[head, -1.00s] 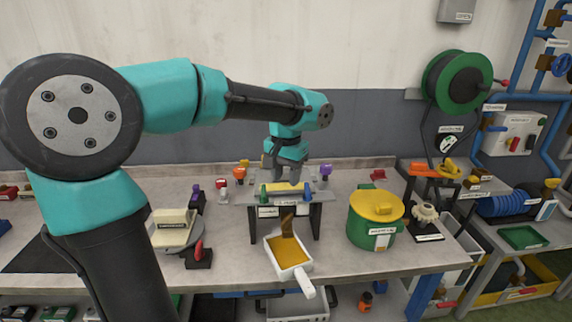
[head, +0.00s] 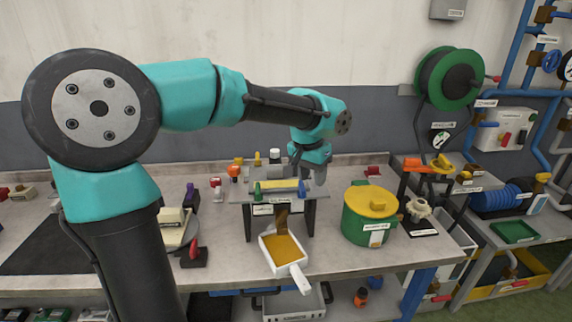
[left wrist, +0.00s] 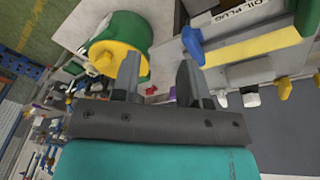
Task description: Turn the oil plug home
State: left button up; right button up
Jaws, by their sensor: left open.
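The stand (head: 240,197) sits mid-bench in the head view, with a yellow bar (head: 278,185) on top between a green knob (head: 257,190) and a blue knob (head: 301,188). In the left wrist view its label (left wrist: 240,12) reads OIL PLUG, and the blue knob (left wrist: 193,45) is right of the fingers. I cannot tell which part is the plug. My left gripper (head: 308,170) is open and empty, above and behind the stand's right end. Its spread fingers (left wrist: 160,70) show in the left wrist view. My right gripper is not in view.
A pan (head: 268,257) of amber oil sits under the stand, its white handle pointing forward. A green pot (head: 360,225) with a yellow lid (head: 371,202) stands to the right. A red-handled block (head: 195,257) is on the left. Small fittings line the back of the bench.

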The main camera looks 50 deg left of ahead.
pick_arm(q)
jog(key=w+d+f+m+t+h, duration=0.2)
jog(key=w+d+f, duration=0.2)
jog(key=d, duration=0.5)
jog(key=w+d+f+m+t+h, duration=0.2)
jog(key=w+d+f, duration=0.15)
jog(key=d, duration=0.55)
jog(key=w+d+f+m+t+h, duration=0.1)
jog(key=w+d+f+m+t, duration=0.2)
jog(key=d, duration=0.6)
jog(key=s+d+f+m+t+h, duration=0.1)
jog(key=s+d+h, duration=0.3)
jog(key=d, duration=0.5)
jog(key=s+d+f+m+t+h, duration=0.1)
jog(key=s+d+f+m+h, duration=0.1)
jog(key=d, duration=0.7)
jog(key=s+m+h, duration=0.1)
jog(key=s+h, duration=0.1)
jog(key=s, duration=0.1)
jog(key=shift+s+d+t, duration=0.25)
jog(key=shift+s+t, duration=0.1)
jog(key=shift+t, duration=0.05)
jog(key=shift+a, duration=0.15)
